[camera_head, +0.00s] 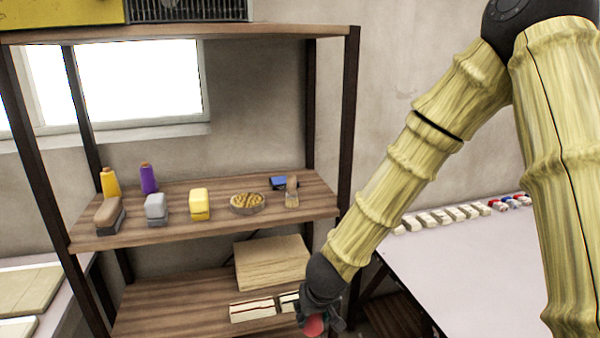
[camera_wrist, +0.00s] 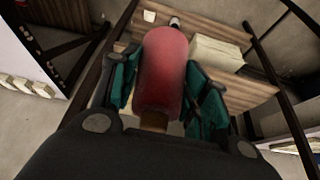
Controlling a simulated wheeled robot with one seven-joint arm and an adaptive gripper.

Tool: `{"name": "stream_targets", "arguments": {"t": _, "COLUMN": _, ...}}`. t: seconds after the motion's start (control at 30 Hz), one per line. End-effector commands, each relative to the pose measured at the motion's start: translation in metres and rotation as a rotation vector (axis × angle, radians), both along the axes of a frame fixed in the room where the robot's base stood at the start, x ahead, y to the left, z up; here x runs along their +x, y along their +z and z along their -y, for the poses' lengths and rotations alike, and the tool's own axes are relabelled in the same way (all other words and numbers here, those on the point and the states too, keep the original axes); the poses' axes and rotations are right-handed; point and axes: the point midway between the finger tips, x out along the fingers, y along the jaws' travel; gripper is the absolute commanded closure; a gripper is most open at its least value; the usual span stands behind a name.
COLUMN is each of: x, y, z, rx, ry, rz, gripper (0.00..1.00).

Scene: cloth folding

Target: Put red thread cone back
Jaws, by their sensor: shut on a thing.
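The red thread cone (camera_wrist: 163,70) is between the two green-padded fingers of my gripper (camera_wrist: 160,90), which is shut on it. In the head view my gripper (camera_head: 320,318) is low, in front of the lower shelf at its right end, and only a small part of the red cone (camera_head: 314,326) shows. A yellow thread cone (camera_head: 110,183) and a purple thread cone (camera_head: 148,179) stand at the back left of the middle shelf (camera_head: 185,240).
The middle shelf also holds a brown-topped brush (camera_head: 109,214), grey block (camera_head: 156,208), yellow block (camera_head: 200,205), bowl (camera_head: 246,204) and brush (camera_head: 292,191). The lower shelf bears a wooden box (camera_head: 272,263). A white table (camera_head: 460,265) with several small items stands right.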

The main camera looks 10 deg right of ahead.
Motion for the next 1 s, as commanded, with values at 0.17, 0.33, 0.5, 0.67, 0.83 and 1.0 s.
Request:
{"name": "stream_targets", "arguments": {"t": 0.17, "x": 0.000, "y": 0.044, "z": 0.000, "rx": 0.000, "ry": 0.000, "rz": 0.000, "gripper": 0.82}}
{"name": "stream_targets", "arguments": {"t": 0.33, "x": 0.000, "y": 0.076, "z": 0.000, "rx": 0.000, "ry": 0.000, "rz": 0.000, "gripper": 0.82}}
{"name": "stream_targets", "arguments": {"t": 0.5, "x": 0.000, "y": 0.108, "z": 0.000, "rx": 0.000, "ry": 0.000, "rz": 0.000, "gripper": 0.82}}
{"name": "stream_targets", "arguments": {"t": 0.67, "x": 0.000, "y": 0.137, "z": 0.000, "rx": 0.000, "ry": 0.000, "rz": 0.000, "gripper": 0.82}}
{"name": "stream_targets", "arguments": {"t": 0.83, "x": 0.000, "y": 0.165, "z": -0.001, "rx": 0.001, "ry": 0.001, "rz": 0.000, "gripper": 0.82}}
{"name": "stream_targets", "arguments": {"t": 1.0, "x": 0.000, "y": 0.186, "z": -0.003, "rx": 0.004, "ry": 0.004, "rz": 0.000, "gripper": 0.82}}
